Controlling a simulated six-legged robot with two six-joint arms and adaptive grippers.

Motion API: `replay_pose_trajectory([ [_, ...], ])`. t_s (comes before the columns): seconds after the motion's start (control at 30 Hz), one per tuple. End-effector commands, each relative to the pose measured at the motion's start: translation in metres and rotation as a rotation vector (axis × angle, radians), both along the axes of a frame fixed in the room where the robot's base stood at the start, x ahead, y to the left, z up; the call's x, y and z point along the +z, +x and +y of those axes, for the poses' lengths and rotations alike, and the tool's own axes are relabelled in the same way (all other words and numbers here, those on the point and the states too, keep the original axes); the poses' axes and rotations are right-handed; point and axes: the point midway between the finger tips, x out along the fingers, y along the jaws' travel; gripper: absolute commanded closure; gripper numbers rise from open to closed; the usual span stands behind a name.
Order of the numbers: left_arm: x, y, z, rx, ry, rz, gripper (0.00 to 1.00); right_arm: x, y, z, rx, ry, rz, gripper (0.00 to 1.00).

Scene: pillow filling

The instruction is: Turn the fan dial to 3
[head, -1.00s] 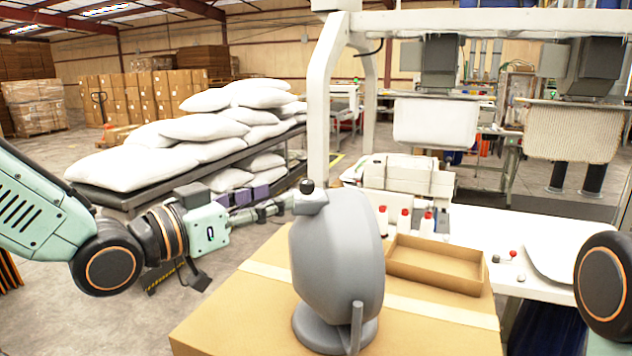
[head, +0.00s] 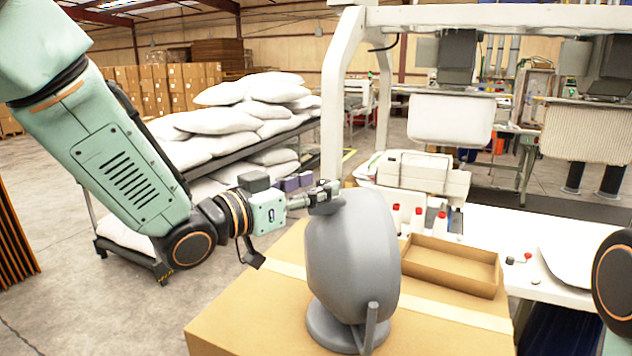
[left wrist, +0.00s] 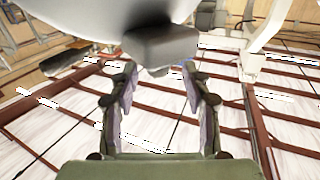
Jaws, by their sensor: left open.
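The grey fan (head: 352,255) stands upright on its round base, its back housing towards me. My left gripper (head: 325,194) is at the top of the fan, over the small block where the dial sits. The dial itself is hidden behind the fingers in the head view. In the left wrist view my left gripper (left wrist: 158,80) is open, its two fingers apart. The fan's grey top block (left wrist: 160,48) shows just beyond and between the fingertips. I cannot tell whether the fingers touch it or which number the dial is on. My right gripper is out of view.
The fan stands on a large cardboard box (head: 255,315). An open cardboard tray (head: 450,282) lies to its right. White pillows (head: 215,125) are stacked on a rack at the back left.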

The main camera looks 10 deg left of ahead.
Motion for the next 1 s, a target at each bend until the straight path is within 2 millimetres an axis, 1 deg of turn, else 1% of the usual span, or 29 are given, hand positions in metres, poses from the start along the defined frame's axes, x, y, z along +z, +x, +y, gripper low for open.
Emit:
replay_pose_trajectory([
  [0.13,-0.0001,0.0067,-0.0049,-0.001,0.0,0.0,0.52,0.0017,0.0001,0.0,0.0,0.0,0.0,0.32],
  [0.43,0.0,0.0078,-0.0055,-0.001,-0.001,0.0,0.52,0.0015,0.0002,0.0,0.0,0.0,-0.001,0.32],
  [1.0,0.0001,0.0075,-0.0053,-0.001,-0.001,0.0,1.0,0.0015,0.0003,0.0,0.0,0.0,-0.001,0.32],
])
